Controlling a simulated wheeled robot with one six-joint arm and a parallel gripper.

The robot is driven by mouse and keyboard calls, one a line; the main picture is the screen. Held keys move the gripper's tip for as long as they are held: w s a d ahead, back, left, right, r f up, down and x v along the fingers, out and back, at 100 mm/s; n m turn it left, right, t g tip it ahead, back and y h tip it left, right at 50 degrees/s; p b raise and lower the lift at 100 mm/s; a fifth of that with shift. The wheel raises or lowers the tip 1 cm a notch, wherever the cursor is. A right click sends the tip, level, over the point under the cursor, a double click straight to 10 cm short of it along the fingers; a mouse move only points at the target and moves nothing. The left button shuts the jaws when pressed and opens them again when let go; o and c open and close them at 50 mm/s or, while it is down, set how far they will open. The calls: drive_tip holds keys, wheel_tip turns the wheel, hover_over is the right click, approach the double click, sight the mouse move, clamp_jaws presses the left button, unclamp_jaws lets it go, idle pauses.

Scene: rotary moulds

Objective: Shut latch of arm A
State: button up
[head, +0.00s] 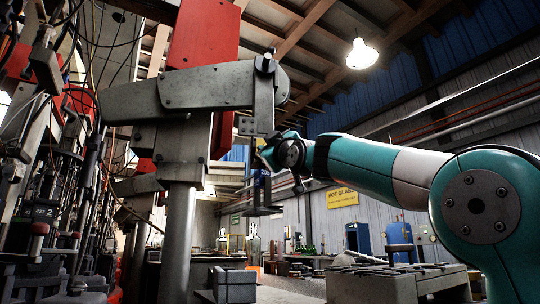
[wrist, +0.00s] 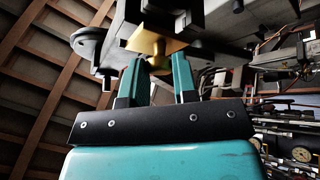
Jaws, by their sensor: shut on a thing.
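A long grey metal arm (head: 180,92) reaches across the head view from a red-topped column. At its right end a grey bracket (head: 264,98) hangs down. No letter is readable on it, so I cannot tell if it is arm A. My gripper (head: 262,150) is at the lower part of this bracket, coming from the right. In the wrist view its two teal fingers (wrist: 155,75) are on either side of a brass-coloured knob (wrist: 159,64) under a brass plate (wrist: 155,42). The gripper is shut on this knob. Whether the latch is open or shut cannot be told.
A grey column (head: 178,235) stands left of my gripper. Dense machinery, hoses and cables fill the left side. A low grey block (head: 400,288) with dark parts on top stands front right. A yellow sign (head: 342,197) hangs on the far wall. Open air lies below my arm.

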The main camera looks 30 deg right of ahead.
idle(0.3)
drive_tip(key=o, duration=0.9)
drive_tip(key=b+v, duration=1.3)
drive_tip(key=v, duration=0.4)
drive_tip(key=shift+s+f, duration=0.1)
drive_tip(key=shift+f, duration=0.15)
